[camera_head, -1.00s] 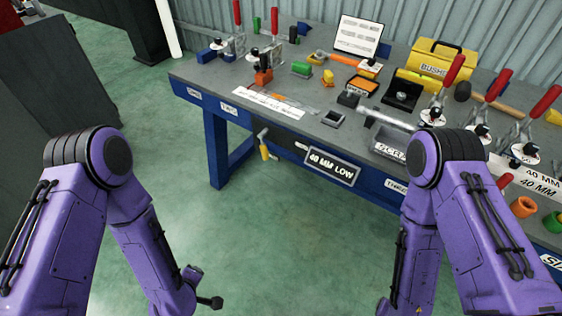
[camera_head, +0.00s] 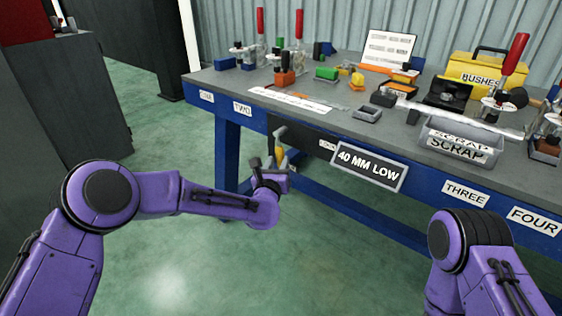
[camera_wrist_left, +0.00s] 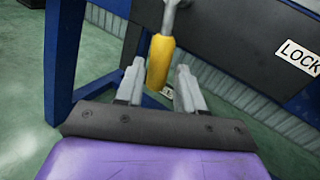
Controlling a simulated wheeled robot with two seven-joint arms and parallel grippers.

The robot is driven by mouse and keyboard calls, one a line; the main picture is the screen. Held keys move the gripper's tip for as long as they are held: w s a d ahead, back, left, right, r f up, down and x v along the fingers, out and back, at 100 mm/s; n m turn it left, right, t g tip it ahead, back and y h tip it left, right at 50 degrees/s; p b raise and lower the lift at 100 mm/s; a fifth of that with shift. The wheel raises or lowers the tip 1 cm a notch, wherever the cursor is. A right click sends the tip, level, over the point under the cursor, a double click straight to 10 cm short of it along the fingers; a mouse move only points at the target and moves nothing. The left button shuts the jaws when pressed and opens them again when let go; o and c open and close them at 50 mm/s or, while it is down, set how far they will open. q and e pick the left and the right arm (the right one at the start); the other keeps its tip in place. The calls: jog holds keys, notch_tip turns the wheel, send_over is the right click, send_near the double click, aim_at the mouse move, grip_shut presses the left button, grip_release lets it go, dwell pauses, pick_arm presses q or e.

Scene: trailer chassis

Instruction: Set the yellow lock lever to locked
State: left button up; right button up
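The yellow lock lever (camera_head: 280,156) hangs under the front edge of the bench, partly hidden by my left gripper (camera_head: 269,170). In the left wrist view the yellow lever handle (camera_wrist_left: 160,62) points downward on a grey metal shaft against a dark panel (camera_wrist_left: 225,42). My left gripper (camera_wrist_left: 160,70) is open, with one finger on each side of the handle's lower end in the picture. Gaps show on both sides, and I cannot tell how far beyond the fingertips the handle lies. My right gripper is out of view.
A label reading LOCK (camera_wrist_left: 299,56) is on the panel right of the lever. The "40 MM LOW" sign (camera_head: 370,166) hangs at the bench front. A blue bench leg (camera_head: 227,152) stands left of the lever. The green floor (camera_head: 200,270) in front is clear.

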aim_at(279, 159)
pick_arm(q)
jog(key=shift+w+d, duration=0.2)
jog(key=shift+w, duration=0.75)
jog(key=shift+w+d, duration=0.15)
jog(key=shift+w, duration=0.8)
grip_shut()
jog(key=shift+s+d+r+n+g, duration=0.25)
jog(key=shift+s+d+n+g, duration=0.15)
jog(key=shift+n, duration=0.35)
jog(key=shift+s+d+r+n+g, duration=0.2)
jog(key=shift+s+d+n+g, duration=0.1)
jog(key=shift+d+n+g, duration=0.4)
jog(key=shift+s+d+r+n+g, duration=0.25)
jog(key=shift+s+n+g, duration=0.1)
jog(key=shift+n, duration=0.5)
grip_release()
jog(key=v, duration=1)
jog(key=shift+s+a, duration=0.2)
jog(key=shift+s, duration=0.05)
